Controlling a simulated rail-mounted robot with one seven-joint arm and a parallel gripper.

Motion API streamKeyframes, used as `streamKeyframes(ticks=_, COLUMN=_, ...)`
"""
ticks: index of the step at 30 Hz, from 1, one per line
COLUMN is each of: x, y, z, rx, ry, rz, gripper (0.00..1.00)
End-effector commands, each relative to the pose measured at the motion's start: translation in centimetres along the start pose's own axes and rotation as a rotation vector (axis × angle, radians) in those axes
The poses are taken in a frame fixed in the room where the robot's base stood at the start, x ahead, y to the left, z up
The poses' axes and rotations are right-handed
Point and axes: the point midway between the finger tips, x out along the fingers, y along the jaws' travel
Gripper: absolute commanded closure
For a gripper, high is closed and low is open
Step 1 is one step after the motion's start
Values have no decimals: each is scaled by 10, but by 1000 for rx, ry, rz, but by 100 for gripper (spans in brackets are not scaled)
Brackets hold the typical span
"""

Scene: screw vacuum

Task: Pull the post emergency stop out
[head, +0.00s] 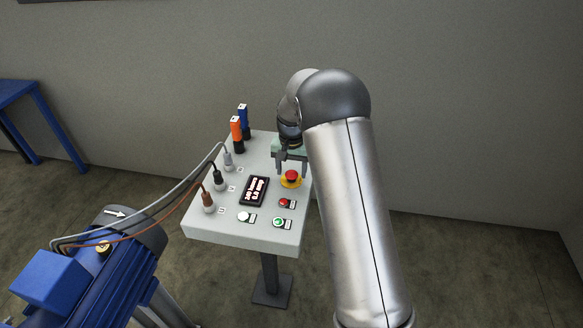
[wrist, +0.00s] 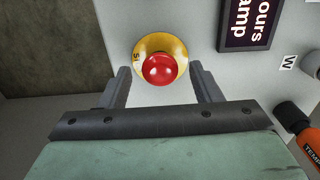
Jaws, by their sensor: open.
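The post emergency stop (head: 291,177) is a red mushroom button on a yellow round base, near the right edge of the grey panel top. In the wrist view the red button (wrist: 163,70) shows at the upper middle, ahead of the fingertips. My gripper (head: 291,170) is above and just behind the button in the head view. In the wrist view my gripper (wrist: 159,82) is open, with one finger on each side of the button and a gap to both. Nothing is between the fingers' inner faces and the button. Its height above the panel is hard to tell.
The panel (head: 225,228) stands on a post and carries a dark display (head: 254,191), a small red button (head: 285,202), a green button (head: 279,222), a white button (head: 243,216), cable plugs, and orange (head: 236,131) and blue (head: 243,118) handles. A blue motor (head: 100,270) stands at left.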

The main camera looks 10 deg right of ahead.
Motion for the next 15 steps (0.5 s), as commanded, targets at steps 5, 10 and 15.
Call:
streamKeyframes(ticks=5, x=0, y=0, z=0, rx=0, ry=0, rz=0, gripper=45)
streamKeyframes(ticks=10, x=0, y=0, z=0, rx=0, ry=0, rz=0, gripper=92)
streamKeyframes(ticks=15, x=-5, y=0, z=0, rx=-1, ry=2, rz=-1, gripper=100)
